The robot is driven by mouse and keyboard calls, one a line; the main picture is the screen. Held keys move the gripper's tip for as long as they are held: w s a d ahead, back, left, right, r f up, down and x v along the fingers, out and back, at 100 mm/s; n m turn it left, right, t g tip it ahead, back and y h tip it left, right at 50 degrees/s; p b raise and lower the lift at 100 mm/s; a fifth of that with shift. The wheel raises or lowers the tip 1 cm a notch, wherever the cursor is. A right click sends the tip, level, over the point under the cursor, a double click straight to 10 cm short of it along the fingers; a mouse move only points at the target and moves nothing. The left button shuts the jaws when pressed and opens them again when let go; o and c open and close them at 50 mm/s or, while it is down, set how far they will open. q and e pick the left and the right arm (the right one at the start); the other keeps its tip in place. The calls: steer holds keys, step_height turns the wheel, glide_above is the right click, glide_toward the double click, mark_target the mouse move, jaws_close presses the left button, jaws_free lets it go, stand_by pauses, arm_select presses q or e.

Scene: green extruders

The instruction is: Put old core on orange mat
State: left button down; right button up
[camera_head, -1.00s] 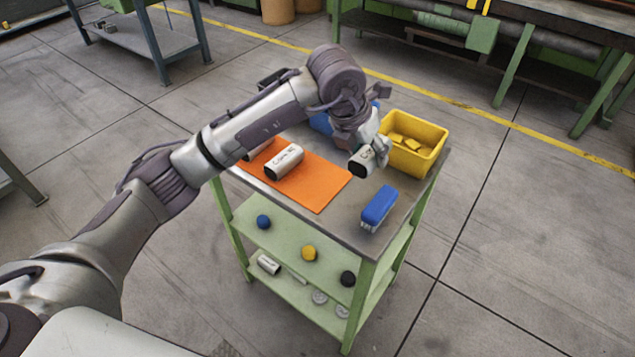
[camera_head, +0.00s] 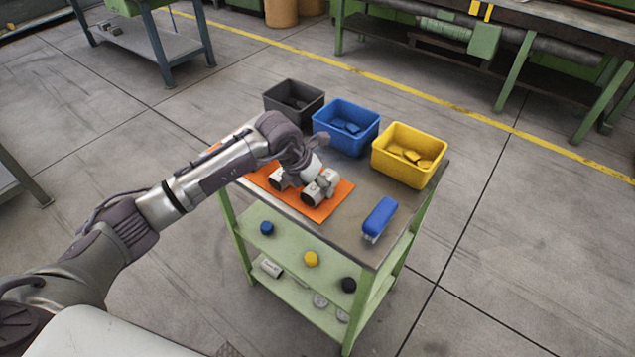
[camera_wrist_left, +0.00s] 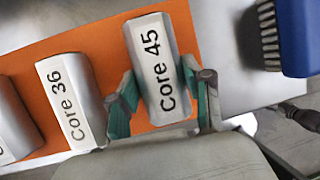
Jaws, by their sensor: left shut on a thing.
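A silver core labelled "Core 45" (camera_wrist_left: 158,65) is between the fingers of my left gripper (camera_wrist_left: 165,100), which is shut on it. In the head view this core (camera_head: 318,190) is over or on the right part of the orange mat (camera_head: 335,203); I cannot tell whether it touches the mat. A second core, labelled "Core 36" (camera_wrist_left: 72,98), lies on the mat to its left and also shows in the head view (camera_head: 279,181). Part of a third core (camera_wrist_left: 14,120) shows at the left edge of the wrist view. My right gripper is not in view.
A blue brush (camera_head: 379,217) lies on the cart top (camera_head: 350,225), right of the mat. Black (camera_head: 293,100), blue (camera_head: 346,128) and yellow (camera_head: 409,155) bins stand along the back edge. Coloured caps and a core (camera_head: 271,267) lie on the lower shelves.

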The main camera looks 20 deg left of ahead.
arm_select(q)
steer(key=shift+f, duration=0.1)
steer(key=c, duration=0.9)
jaws_free()
steer(key=shift+f, duration=0.15)
steer(key=shift+c, duration=0.2)
steer(key=o, duration=0.5)
steer(key=shift+c, duration=0.2)
steer(key=shift+r, duration=0.2)
steer(key=b+v, duration=0.2)
steer(key=v, duration=1)
steer(key=shift+f, duration=0.1)
